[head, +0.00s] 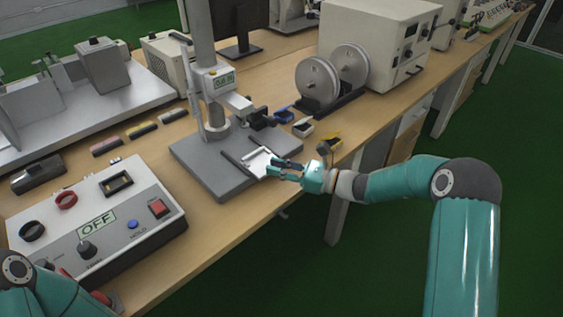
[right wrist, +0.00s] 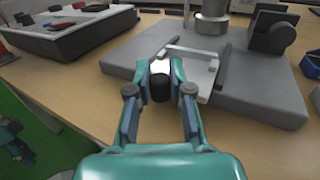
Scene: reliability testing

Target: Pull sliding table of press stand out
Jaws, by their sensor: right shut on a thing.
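The press stand (head: 204,110) has a grey base plate and an upright column on the bench. Its white sliding table (head: 256,158) lies between two dark rails on the plate, and it also shows in the right wrist view (right wrist: 203,73). My right gripper (head: 276,169) is at the table's front edge. In the right wrist view its fingers are closed around a dark round knob (right wrist: 160,87) in front of the white table. The fingers partly hide the table's front. Part of my left arm shows at the lower left of the head view; its gripper is out of view.
A control box (head: 95,225) with an OFF display stands left of the press stand. Small open trays (head: 303,128) and a two-wheeled device (head: 332,78) stand to the right. The space past the bench's front edge, over the green floor, looks clear apart from my arm.

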